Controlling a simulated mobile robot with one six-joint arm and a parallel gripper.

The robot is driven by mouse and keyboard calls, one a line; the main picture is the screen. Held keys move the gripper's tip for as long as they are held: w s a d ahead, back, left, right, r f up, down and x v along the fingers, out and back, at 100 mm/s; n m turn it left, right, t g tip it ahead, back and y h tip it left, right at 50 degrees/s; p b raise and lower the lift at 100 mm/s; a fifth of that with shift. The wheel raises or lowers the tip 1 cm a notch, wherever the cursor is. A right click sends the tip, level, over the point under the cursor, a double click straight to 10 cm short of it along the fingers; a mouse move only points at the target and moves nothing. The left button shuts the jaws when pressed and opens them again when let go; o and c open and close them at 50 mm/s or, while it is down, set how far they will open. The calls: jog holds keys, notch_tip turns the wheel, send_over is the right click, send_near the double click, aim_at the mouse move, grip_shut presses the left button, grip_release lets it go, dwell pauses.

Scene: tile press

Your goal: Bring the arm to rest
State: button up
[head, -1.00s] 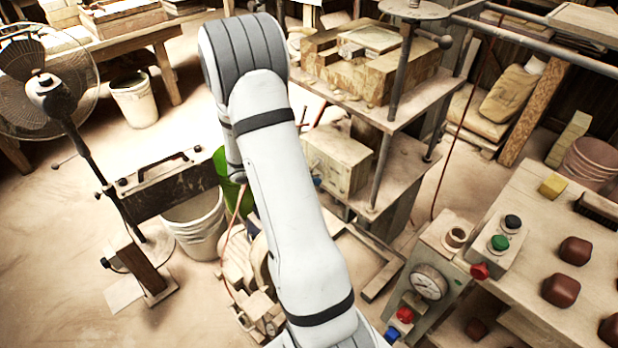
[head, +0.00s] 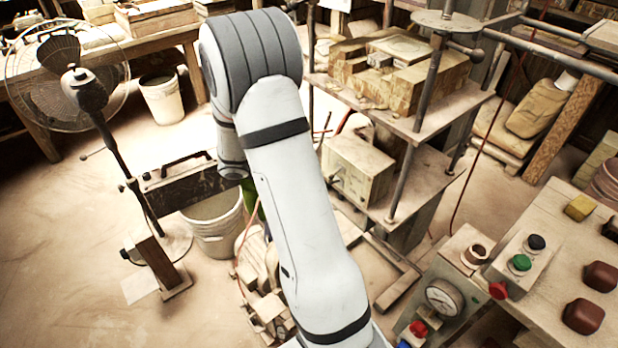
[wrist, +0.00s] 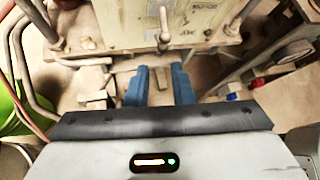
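My arm (head: 300,200), white with dark bands, rises through the middle of the head view, bends at a grey-ribbed joint and comes down behind it. My gripper (wrist: 160,84) shows in the wrist view with two blue fingers apart and a clear gap between them. I see nothing held in it. The fingers point towards the lower front of the press (wrist: 150,22), above a dusty floor. The gripper is hidden behind the arm in the head view.
The tile press (head: 415,130) stands right of the arm. A control table (head: 570,240) with buttons is at the right, a gauge (head: 444,298) beside it. Floor at lower left is clear.

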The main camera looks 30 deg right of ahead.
jog(key=s+a+r+m+t+y+p, duration=0.1)
jog(key=s+a+r+m+t+y, duration=0.1)
jog(key=s+a+r+m+y, duration=0.3)
jog(key=s+a+r+m+t+y, duration=0.3)
jog(key=s+a+r+m+y, duration=0.3)
jog(key=s+a+r+m, duration=0.4)
jog(key=a+m, duration=0.3)
jog(key=a, duration=0.3)
jog(key=shift+s+r+p, duration=0.2)
jog(key=shift+s+p, duration=0.05)
jog(key=shift+p, duration=0.1)
